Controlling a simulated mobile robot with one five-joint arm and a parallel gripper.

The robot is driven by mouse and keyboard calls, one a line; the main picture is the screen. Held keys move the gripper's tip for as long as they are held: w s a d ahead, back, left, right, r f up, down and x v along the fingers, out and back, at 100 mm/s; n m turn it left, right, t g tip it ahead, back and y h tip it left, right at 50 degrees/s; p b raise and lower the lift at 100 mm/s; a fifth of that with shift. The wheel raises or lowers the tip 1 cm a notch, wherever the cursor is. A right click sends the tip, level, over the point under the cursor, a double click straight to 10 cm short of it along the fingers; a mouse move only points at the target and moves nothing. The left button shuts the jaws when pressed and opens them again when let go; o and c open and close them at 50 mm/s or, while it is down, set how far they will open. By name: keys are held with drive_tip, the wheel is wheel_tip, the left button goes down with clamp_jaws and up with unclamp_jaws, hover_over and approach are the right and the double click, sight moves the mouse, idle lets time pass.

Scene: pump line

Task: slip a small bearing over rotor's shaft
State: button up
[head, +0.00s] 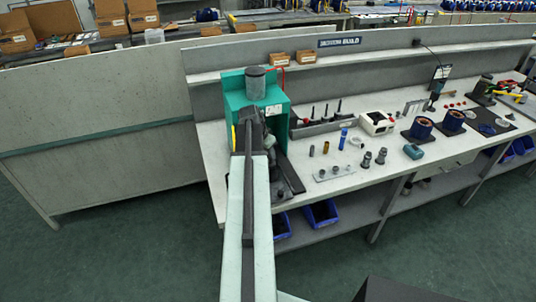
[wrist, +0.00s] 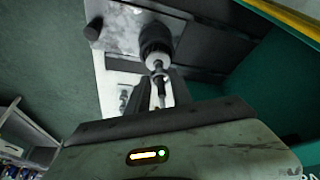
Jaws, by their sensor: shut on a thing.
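My gripper (wrist: 160,84) is at the press station, with its narrow fingers closed on a small part at their tips. The part (wrist: 157,67) looks like a small bearing, but it is tiny and mostly hidden by the fingers. Just beyond it in the wrist view is a dark, round rotor-like body (wrist: 155,38) with a pale end facing the fingers. The small part is in line with this end; I cannot tell whether it is around the shaft. In the head view my arm hides the gripper and this spot.
The green press (head: 240,95) rises close around my arm. To the right on the bench (head: 405,175) are a strip with small parts (head: 334,173), a tool rack (head: 325,127), a white box (head: 376,122) and a teal block (head: 413,151). Blue bins (head: 321,213) sit below.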

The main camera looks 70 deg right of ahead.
drive_tip(key=shift+f, duration=0.2)
drive_tip(key=o, duration=1.1)
drive_tip(key=shift+c, duration=0.2)
drive_tip(key=shift+o, duration=0.3)
drive_tip(key=shift+o, duration=0.9)
wheel_tip(320, 180, up, 5)
drive_tip(key=p, duration=0.5)
